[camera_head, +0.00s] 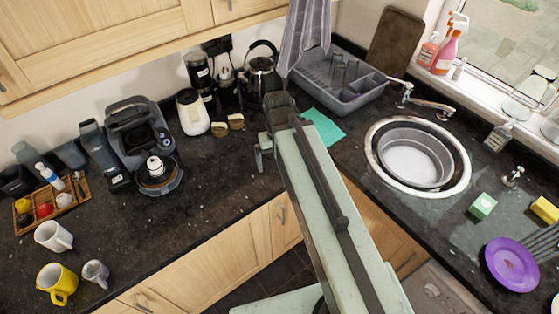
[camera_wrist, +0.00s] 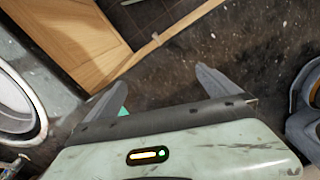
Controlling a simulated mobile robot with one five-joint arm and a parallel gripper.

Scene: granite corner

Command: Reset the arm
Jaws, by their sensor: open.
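My gripper (camera_wrist: 165,95) shows in the wrist view with its two fingers spread wide apart and nothing between them. Dark countertop and cabinet doors lie beyond the fingers. In the head view my pale green arm reaches up from the bottom right of centre, and my gripper (camera_head: 262,150) is at its far end over the counter near the corner. The fingers are partly hidden there by the wrist.
The coffee machine (camera_head: 138,140) stands left, with a white mug (camera_head: 54,236) and yellow mug (camera_head: 58,284) nearer. A kettle (camera_head: 262,75) and grey dish rack (camera_head: 335,85) stand behind my gripper. A round sink (camera_head: 372,165) is right. Counter left of my gripper is clear.

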